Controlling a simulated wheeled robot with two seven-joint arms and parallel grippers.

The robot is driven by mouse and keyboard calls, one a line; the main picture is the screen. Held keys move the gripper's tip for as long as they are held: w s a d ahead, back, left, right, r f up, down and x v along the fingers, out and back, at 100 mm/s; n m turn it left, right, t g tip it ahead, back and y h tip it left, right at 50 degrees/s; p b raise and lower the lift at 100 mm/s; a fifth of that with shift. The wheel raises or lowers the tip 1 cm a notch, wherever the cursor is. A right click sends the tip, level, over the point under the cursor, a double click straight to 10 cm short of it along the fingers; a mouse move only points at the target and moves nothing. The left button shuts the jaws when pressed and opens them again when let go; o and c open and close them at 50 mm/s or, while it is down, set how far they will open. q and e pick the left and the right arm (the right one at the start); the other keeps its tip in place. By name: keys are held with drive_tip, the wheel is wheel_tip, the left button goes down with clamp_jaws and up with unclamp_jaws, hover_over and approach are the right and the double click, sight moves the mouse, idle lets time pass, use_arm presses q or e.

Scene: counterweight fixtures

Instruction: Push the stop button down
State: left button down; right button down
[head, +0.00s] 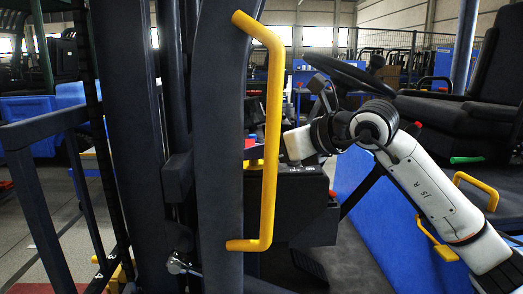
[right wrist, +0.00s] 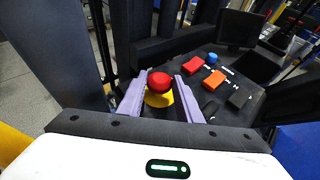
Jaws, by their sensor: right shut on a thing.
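The stop button (right wrist: 158,82) is a red round knob on a yellow base (right wrist: 158,99), standing on a dark control panel (right wrist: 245,112) in the right wrist view. My right gripper (right wrist: 160,84) has its two lavender fingers on either side of the red knob, shut on it. Whether the button is pressed down cannot be told. In the head view, my right arm comes in from the right and its white hand (head: 298,144) is over the dark console (head: 300,205); its fingertips are hidden behind the yellow handle. My left gripper is not in view.
A yellow grab handle (head: 268,140) on a dark pillar (head: 220,140) stands in front of the console. Red (right wrist: 193,66) and orange (right wrist: 214,78) switches and a blue knob (right wrist: 212,58) sit beside the button. A steering wheel (head: 350,76) and a black seat (head: 465,115) are behind.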

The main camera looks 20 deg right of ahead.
drive_tip(key=c, duration=1.6)
unclamp_jaws()
drive_tip(key=shift+f, duration=0.3)
drive_tip(key=shift+o, duration=0.2)
drive_tip(key=shift+r, duration=0.1)
drive_tip(key=b+v, duration=0.1)
drive_tip(key=v, duration=0.9)
drive_tip(key=shift+s+b, duration=0.15)
drive_tip(key=shift+b, duration=0.2)
drive_tip(key=shift+d, duration=0.1)
